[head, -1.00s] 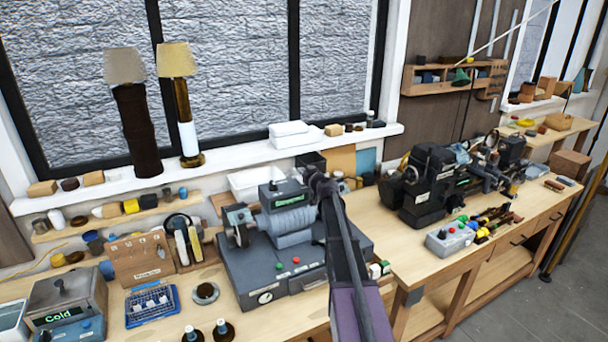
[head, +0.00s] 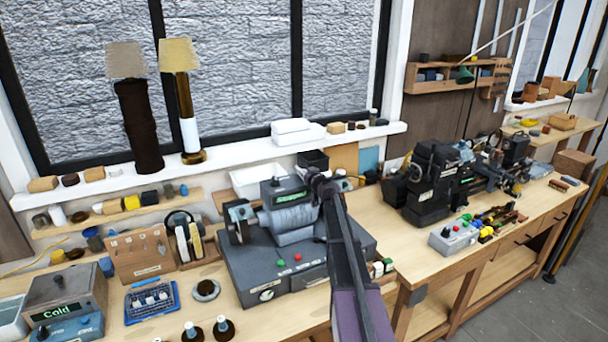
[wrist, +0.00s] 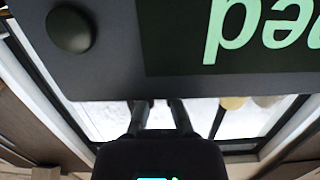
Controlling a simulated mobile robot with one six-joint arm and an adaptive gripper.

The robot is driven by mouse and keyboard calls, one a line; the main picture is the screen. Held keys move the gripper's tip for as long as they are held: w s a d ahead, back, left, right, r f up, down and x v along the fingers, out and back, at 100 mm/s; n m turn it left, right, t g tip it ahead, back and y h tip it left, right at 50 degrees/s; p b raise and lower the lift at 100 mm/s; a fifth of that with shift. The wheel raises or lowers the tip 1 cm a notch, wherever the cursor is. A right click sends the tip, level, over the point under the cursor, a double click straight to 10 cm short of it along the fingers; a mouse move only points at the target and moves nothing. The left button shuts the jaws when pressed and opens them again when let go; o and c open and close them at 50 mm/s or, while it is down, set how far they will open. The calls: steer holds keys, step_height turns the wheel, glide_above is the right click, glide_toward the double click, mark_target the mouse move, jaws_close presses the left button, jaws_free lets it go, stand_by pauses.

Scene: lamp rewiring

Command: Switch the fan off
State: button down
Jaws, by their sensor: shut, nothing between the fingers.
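I cannot make out a fan or its switch for certain. A grey bench machine (head: 262,278) with a ribbed cylinder stands at the middle of the bench, with red and green buttons on top. A dark box with a green display (head: 287,190) sits above the cylinder. My gripper (head: 318,182) is beside this box, its fingers not clear in the head view. In the wrist view, a dark panel (wrist: 105,80) with large inverted green letters and a round black knob (wrist: 71,29) fills the top. My gripper's fingers (wrist: 158,112) are shut and empty, their tips close to the panel's lower edge; contact cannot be told.
Two lamps (head: 181,105) stand on the windowsill. A box reading "Cold" (head: 62,298) and a blue rack (head: 152,302) are at the left. A dark lathe-like machine (head: 432,180) and a grey button box (head: 454,238) are on the right. Small bottles stand at the front edge.

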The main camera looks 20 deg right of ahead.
steer(key=shift+w+f, duration=0.15)
steer(key=shift+f, duration=0.2)
steer(key=shift+w+r, duration=0.1)
steer(key=shift+r, duration=0.25)
steer(key=r+p, duration=0.2)
steer(key=p, duration=0.1)
steer(key=r+p, duration=0.1)
steer(key=r, duration=0.1)
steer(key=shift+w, duration=0.25)
steer(key=s+r+p, duration=0.3)
steer(key=s, duration=0.6)
steer(key=shift+s+d, duration=0.15)
steer(key=shift+s, duration=0.05)
